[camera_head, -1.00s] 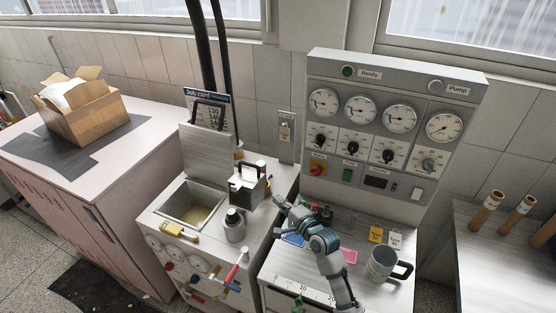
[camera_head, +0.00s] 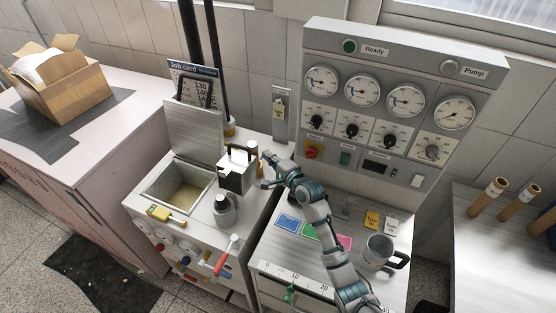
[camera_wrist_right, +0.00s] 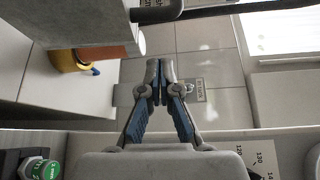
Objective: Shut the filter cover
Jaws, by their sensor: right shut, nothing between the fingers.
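The filter cover (camera_head: 193,138) is a grey metal lid with a black handle (camera_head: 196,92). In the head view it stands upright, open, at the back of the filter basin (camera_head: 164,196). The basin is uncovered and has a tan layer at its bottom. My right gripper (camera_head: 267,170) is to the right of the basin, beside a metal box with a black handle (camera_head: 236,172). In the right wrist view its fingertips (camera_wrist_right: 160,68) are together and empty. I cannot tell whether it touches the box. My left gripper is not in view.
The job card (camera_head: 195,72) is behind the cover. A gauge panel (camera_head: 390,110) and mug (camera_head: 380,254) are to the right.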

